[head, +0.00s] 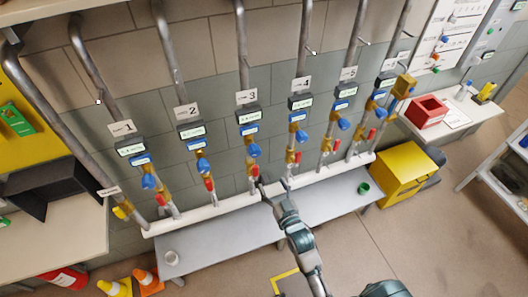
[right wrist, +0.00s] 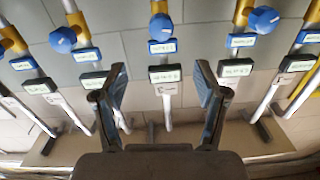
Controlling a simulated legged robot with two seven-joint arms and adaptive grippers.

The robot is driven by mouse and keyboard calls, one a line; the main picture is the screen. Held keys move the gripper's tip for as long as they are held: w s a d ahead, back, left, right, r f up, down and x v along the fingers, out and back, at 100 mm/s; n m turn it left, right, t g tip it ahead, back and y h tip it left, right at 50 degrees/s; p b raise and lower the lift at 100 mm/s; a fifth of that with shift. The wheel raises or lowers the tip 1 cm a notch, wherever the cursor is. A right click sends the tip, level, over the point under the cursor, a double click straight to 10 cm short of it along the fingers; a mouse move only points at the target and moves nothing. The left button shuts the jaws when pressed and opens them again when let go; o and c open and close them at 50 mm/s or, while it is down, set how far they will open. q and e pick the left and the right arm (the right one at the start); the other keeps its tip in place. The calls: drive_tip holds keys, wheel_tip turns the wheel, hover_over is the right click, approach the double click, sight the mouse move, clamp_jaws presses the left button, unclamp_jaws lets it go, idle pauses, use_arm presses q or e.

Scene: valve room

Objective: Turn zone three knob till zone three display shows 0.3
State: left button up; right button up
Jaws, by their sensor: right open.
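The zone 3 column has a white "3" tag (head: 246,97), a small display (head: 249,117) below it, and a blue knob (head: 253,150) lower on the brass valve. The display's digits are too small to read. My right gripper (head: 273,187) is open and empty, below and slightly right of the zone 3 knob, near the white bottom pipe. In the right wrist view, my right gripper (right wrist: 160,78) has its fingers spread. My left gripper is out of view.
Similar numbered columns stand on both sides, with blue knobs and red handles. A grey bench (head: 225,240) runs below, with a green cup (head: 364,188) on it. A yellow box (head: 405,172) stands at right. Traffic cones (head: 147,281) stand at lower left.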

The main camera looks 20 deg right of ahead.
sight(257, 155)
drive_tip(key=w, duration=1)
drive_tip(key=w+a, duration=0.1)
drive_tip(key=w, duration=0.5)
drive_tip(key=shift+r+b, duration=0.1)
drive_tip(key=shift+b, duration=0.2)
drive_tip(key=shift+w, duration=0.65)
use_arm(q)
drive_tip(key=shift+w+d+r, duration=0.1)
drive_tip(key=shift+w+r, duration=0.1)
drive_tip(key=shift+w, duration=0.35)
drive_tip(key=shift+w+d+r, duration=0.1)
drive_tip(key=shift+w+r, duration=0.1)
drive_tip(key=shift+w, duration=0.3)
use_arm(e)
drive_tip(key=shift+c, duration=1.4)
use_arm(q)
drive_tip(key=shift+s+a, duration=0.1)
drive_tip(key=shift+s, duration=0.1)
use_arm(e)
drive_tip(key=c, duration=0.9)
